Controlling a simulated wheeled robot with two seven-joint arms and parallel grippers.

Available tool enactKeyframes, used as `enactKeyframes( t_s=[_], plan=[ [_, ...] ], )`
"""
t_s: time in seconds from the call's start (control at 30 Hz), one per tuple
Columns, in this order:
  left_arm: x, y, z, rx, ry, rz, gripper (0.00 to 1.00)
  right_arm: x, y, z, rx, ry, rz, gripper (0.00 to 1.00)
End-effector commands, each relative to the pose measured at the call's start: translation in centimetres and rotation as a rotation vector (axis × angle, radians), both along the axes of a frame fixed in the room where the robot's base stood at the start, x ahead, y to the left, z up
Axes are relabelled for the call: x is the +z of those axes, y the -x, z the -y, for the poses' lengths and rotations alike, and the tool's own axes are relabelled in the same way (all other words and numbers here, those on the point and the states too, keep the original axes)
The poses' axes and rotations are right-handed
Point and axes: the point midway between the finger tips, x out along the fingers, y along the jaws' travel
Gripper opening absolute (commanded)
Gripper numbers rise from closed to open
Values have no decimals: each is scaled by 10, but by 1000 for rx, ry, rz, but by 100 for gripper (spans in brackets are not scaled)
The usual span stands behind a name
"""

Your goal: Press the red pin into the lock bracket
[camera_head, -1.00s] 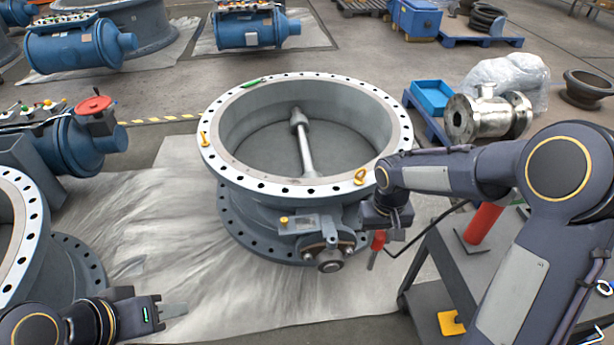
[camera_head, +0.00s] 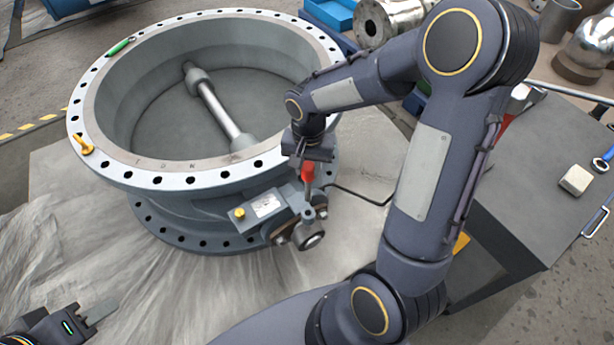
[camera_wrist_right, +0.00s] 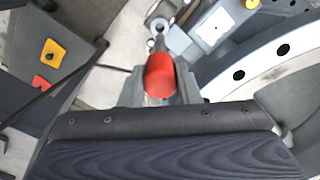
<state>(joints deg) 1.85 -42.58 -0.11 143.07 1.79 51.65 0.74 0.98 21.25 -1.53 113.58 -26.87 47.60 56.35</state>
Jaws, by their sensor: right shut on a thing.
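The red pin (camera_head: 308,171) hangs below my right gripper (camera_head: 308,160), which is shut on it. Its red head also fills the middle of the right wrist view (camera_wrist_right: 160,75), between the jaws. Its grey lower end points down at the lock bracket (camera_head: 309,214) on the side of the large valve. In the right wrist view a ring-shaped part of the bracket (camera_wrist_right: 158,24) shows just beyond the red head. Whether the pin's tip is in the hole or above it I cannot tell. My left gripper (camera_head: 101,312) is low at the left, away from the valve.
The big grey valve (camera_head: 110,160) stands on a pale sheet, its bolted flange close beside my right gripper. A yellow knob (camera_head: 239,213) sits on a plate left of the bracket. A dark cart (camera_head: 535,190) with tools stands at the right.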

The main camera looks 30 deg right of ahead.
Motion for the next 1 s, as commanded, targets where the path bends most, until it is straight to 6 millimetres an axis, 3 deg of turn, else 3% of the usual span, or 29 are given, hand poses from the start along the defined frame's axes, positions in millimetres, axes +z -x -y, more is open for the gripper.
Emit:
enactKeyframes(
  t_s=[0.23, 0.63, 1.0],
  plan=[
    [-11, 0, 0, 0, 0, 1, 36, -13, 0, 0, -10, -1, 1, 7],
    [-42, 0, 0, 0, 0, 0, 36, -53, 0, 0, -10, -1, 1, 7],
    [-45, 0, 0, 0, 0, 0, 36, -58, 0, 0, -8, 0, 1, 7]
  ],
)
